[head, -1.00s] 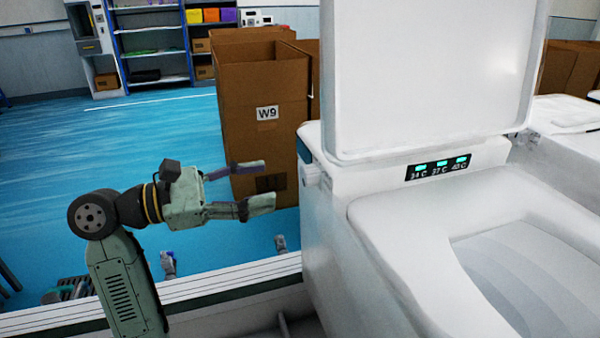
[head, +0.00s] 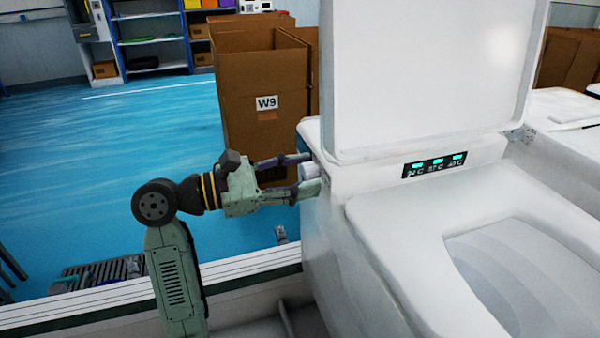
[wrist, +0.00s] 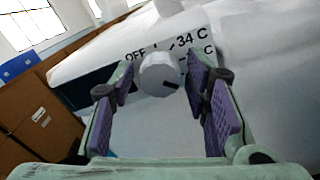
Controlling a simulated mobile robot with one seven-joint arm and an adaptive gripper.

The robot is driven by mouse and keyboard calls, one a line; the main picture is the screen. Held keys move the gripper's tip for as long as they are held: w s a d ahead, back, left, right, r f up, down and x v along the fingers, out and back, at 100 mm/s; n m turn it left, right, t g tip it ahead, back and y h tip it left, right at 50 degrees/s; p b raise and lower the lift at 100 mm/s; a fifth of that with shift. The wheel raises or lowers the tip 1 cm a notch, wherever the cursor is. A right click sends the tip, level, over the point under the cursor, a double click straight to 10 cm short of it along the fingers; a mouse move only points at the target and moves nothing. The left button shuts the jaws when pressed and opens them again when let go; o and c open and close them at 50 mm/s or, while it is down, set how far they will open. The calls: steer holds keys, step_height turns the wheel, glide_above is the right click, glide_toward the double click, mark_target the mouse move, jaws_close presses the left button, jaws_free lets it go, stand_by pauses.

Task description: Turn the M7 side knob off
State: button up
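In the head view the knob (head: 309,171) sticks out from the left side of the white toilet (head: 345,240). My gripper (head: 305,174) is open, its fingers on either side of the knob. In the wrist view my gripper (wrist: 162,88) shows gaps between the purple pads and the knob.
The lid (head: 425,75) stands raised. A display (head: 435,165) with lit cyan readings is on the toilet's top. A cardboard box marked W9 (head: 262,80) stands behind my gripper. Blue floor (head: 120,140) is open to the left.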

steer(key=c, duration=0.9)
steer(key=shift+o, duration=0.2)
steer(key=shift+f+n+b, duration=0.1)
steer(key=shift+n+b, duration=0.2)
steer(key=shift+b, duration=0.05)
steer(key=shift+n+b, duration=0.5)
steer(key=shift+n, duration=0.2)
steer(key=shift+n+b, duration=0.8)
steer(key=shift+n, duration=0.4)
steer(key=n+b, duration=0.2)
steer(key=n, duration=0.4)
steer(key=n+b, duration=0.1)
steer(key=n, duration=0.5)
steer(key=shift+n, duration=0.4)
steer(key=n, duration=0.6)
steer(key=shift+n, duration=0.4)
